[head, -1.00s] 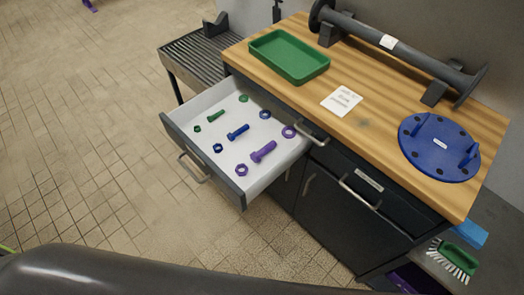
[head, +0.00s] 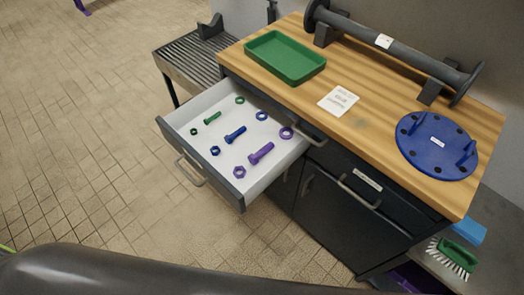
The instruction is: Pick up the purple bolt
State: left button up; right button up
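The purple bolt (head: 261,153) lies in the open white drawer (head: 214,105), toward its right end. A purple nut (head: 239,172) and a purple washer (head: 286,133) lie on either side of it. A blue bolt (head: 235,134) and a green bolt (head: 213,118) lie further left in the same drawer, with matching nuts and washers. Neither gripper shows in the head view. A dark grey arm link of mine crosses the bottom left.
A wooden worktop (head: 370,125) above the drawer holds a green tray (head: 285,58), a paper note (head: 338,101), a flanged pipe (head: 400,52) and a blue disc (head: 437,146). A slatted bench (head: 185,62) stands left. Tiled floor before the drawer is clear.

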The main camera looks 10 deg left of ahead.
aim_at(253, 158)
jog(key=i+j+z, duration=0.2)
jog(key=j+z, duration=0.15)
jog(key=i+j+z, duration=0.1)
jog(key=j+z, duration=0.25)
jog(key=j, duration=0.15)
jog(key=i+j+z, duration=0.1)
jog(key=j+z, duration=0.25)
jog(key=j, duration=0.15)
jog(key=j+z, duration=0.35)
jog(key=j, duration=0.1)
